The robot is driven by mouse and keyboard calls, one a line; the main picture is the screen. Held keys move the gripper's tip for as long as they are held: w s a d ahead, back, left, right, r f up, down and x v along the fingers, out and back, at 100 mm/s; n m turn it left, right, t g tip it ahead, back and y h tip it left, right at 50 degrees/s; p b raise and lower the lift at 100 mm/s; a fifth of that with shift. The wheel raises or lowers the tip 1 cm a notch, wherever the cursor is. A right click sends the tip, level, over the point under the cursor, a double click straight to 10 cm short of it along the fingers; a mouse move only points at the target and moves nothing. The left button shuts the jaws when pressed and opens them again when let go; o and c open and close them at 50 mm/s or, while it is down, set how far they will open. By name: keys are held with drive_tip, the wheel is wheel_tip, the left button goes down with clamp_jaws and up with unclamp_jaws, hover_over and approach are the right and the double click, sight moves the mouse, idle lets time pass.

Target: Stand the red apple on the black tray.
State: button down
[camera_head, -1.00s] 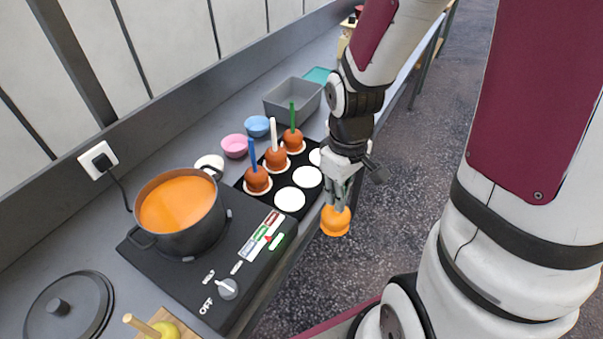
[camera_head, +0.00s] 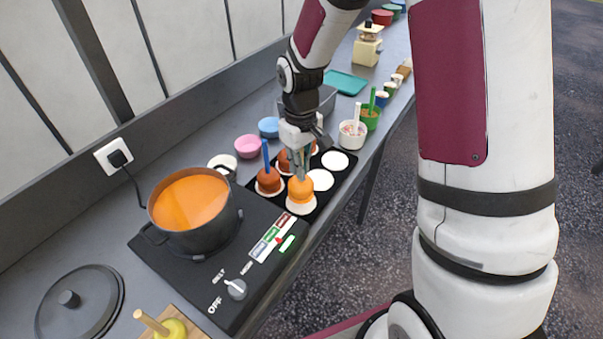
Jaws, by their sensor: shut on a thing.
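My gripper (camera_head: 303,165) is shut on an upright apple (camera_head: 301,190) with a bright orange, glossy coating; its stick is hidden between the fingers. The apple is at the near white disc of the black tray (camera_head: 338,178); I cannot tell whether its base touches. On the tray, a brown-coated apple with a blue stick (camera_head: 268,182) stands to its left, and another brown-coated apple (camera_head: 285,161) stands behind, partly hidden by my gripper. White discs to the right (camera_head: 320,179) and far right (camera_head: 334,160) are bare. No plainly red apple shows.
A pot of orange coating (camera_head: 190,203) stands on the black hob (camera_head: 208,270) at left. Pink (camera_head: 248,146) and blue (camera_head: 269,127) bowls lie behind the tray. Cups with sticks (camera_head: 351,134) stand beyond it. A pale yellow apple (camera_head: 170,328) sits at the bottom edge.

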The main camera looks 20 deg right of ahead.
drive_tip(key=shift+f, duration=1.5)
drive_tip(key=shift+f, duration=0.15)
drive_tip(key=c, duration=1.7)
unclamp_jaws()
drive_tip(key=shift+s, duration=0.1)
wheel_tip(320, 180, up, 12)
drive_tip(key=shift+r+b, duration=0.1)
drive_tip(key=shift+b, duration=0.25)
drive_tip(key=s+r+m+t, duration=0.1)
drive_tip(key=s+r, duration=0.4)
drive_tip(key=s, duration=0.2)
drive_tip(key=s+r+m+t, duration=0.1)
drive_tip(key=s+r+t, duration=0.1)
drive_tip(key=s+r, duration=0.3)
drive_tip(key=s+r+m+t, duration=0.2)
drive_tip(key=s+r, duration=0.3)
drive_tip(key=s, duration=0.4)
drive_tip(key=shift+s, duration=0.1)
